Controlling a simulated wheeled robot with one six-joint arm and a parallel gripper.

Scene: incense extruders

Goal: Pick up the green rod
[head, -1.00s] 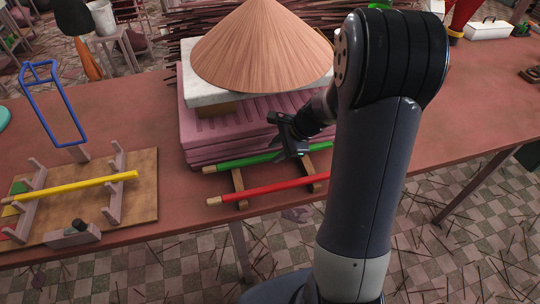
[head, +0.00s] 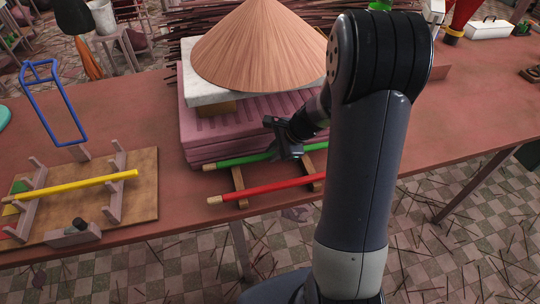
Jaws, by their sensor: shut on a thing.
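The green rod (head: 240,159) lies across two small wooden rests, just in front of the stacked pink trays. Its pale left tip sticks out past the left rest. My gripper (head: 287,154) is shut on the green rod right of its visible middle, pointing down from my arm. Its fingers hide a short stretch of the rod, and my arm hides the rod's right end. The rod still appears level and close to the rests.
A red rod (head: 268,188) lies parallel, nearer the table's front edge. Pink trays (head: 188,135) bearing a straw hat (head: 262,50) stand close behind. At left, a yellow rod (head: 80,190) rests on a wooden board (head: 142,208) with pegs, near a blue frame (head: 55,104).

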